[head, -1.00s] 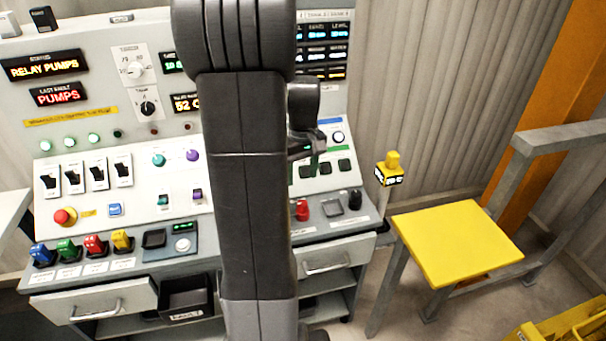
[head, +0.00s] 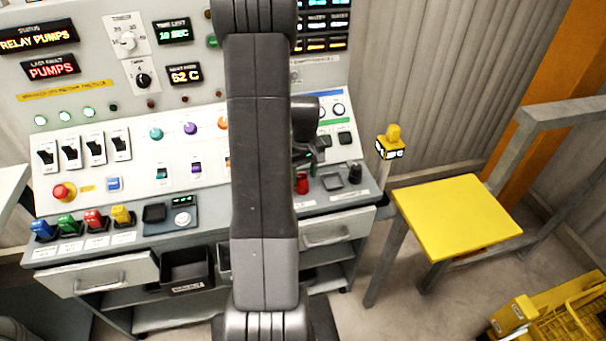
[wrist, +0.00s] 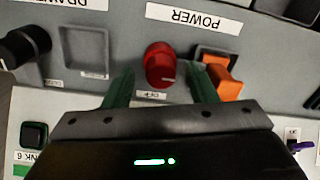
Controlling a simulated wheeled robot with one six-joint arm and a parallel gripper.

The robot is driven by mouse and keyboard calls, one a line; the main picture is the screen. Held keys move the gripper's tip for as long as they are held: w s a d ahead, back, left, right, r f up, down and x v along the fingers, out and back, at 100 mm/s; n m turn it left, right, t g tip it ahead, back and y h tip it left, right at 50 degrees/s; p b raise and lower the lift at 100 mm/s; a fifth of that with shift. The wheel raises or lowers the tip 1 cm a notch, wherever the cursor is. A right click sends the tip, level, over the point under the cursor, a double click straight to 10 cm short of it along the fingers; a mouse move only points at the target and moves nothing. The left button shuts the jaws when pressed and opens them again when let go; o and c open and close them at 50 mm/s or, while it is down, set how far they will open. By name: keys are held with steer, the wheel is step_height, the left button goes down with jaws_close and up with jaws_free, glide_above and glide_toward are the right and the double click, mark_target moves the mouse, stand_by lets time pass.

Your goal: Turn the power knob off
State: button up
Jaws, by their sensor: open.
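The red power knob (wrist: 160,64) sits on the grey panel below the upside-down POWER label (wrist: 193,20) in the wrist view. A pale mark shows near its lower right edge, and a small OFF label (wrist: 152,95) lies just below it. The knob also shows in the head view (head: 302,184), partly beside my arm. My gripper (wrist: 160,72) is open, with one green finger on each side of the knob and a visible gap to both. In the head view my gripper (head: 312,163) is just above the knob; its fingertips are partly hidden.
A black knob (wrist: 22,47) and a square recess (wrist: 84,52) lie to the left. A yellow-topped stool (head: 455,228) stands right of the console. My arm hides part of the console.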

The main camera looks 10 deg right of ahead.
steer(key=shift+f, duration=0.35)
steer(key=shift+c, duration=0.4)
steer(key=c, duration=0.9)
